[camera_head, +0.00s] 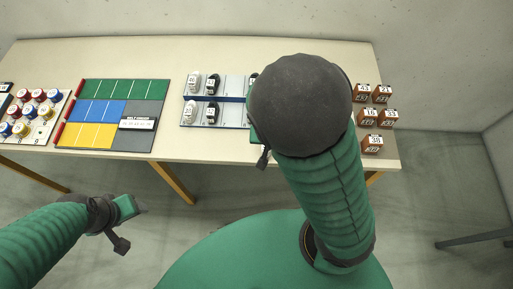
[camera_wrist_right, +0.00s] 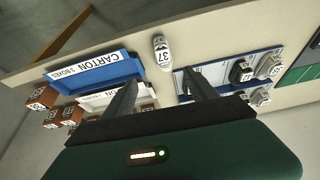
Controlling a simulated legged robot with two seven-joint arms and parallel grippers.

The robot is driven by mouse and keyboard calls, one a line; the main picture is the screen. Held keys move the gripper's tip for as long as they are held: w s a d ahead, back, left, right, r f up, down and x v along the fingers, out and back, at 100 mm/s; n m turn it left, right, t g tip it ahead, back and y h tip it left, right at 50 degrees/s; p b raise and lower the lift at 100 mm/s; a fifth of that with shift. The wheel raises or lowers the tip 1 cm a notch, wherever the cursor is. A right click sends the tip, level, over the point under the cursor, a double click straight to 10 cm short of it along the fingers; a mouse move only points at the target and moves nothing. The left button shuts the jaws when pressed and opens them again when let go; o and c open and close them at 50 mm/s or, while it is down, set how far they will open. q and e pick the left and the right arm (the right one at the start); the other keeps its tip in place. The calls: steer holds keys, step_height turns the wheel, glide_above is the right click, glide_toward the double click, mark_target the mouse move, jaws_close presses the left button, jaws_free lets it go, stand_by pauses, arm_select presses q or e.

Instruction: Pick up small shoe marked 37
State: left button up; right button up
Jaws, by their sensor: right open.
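The small white shoe marked 37 (camera_wrist_right: 162,52) lies on the table in the right wrist view, between the shoe tray and the blue carton tray. In the head view my right arm hides that spot. My right gripper (camera_wrist_right: 160,88) is open and empty; its two dark fingers point towards the shoe, which shows beyond and between the tips, apart from them. In the head view my right gripper is mostly hidden behind its arm. My left gripper (camera_head: 124,226) hangs in front of the table at the lower left, away from the shoe; its jaw gap is unclear.
The shoe tray (camera_wrist_right: 214,75) holds several white and black shoes, also seen in the head view (camera_head: 222,122). The blue carton tray (camera_wrist_right: 95,73) stands beside shoe 37. Several brown boxes (camera_head: 372,145) stand at the table's right end. A coloured board (camera_head: 125,88) lies left.

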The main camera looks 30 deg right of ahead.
steer(key=b+x, duration=0.2)
steer(key=x, duration=0.7)
steer(key=shift+w+a, duration=0.15)
steer(key=shift+a, duration=0.05)
steer(key=shift+w+f, duration=0.1)
steer(key=shift+f, duration=0.3)
steer(key=x, duration=0.4)
steer(key=shift+w+f, duration=0.25)
steer(key=shift+f, duration=0.05)
steer(key=shift+w+d+f, duration=0.1)
steer(key=shift+w+f, duration=0.15)
steer(key=shift+f, duration=0.1)
steer(key=shift+s+r, duration=0.1)
steer(key=c, duration=0.4)
arm_select(q)
steer(key=x, duration=0.2)
steer(key=shift+f, duration=0.45)
arm_select(e)
jaws_close()
arm_select(q)
steer(key=shift+r+p, duration=0.1)
steer(key=shift+p, duration=0.2)
arm_select(e)
steer(key=shift+r, duration=0.1)
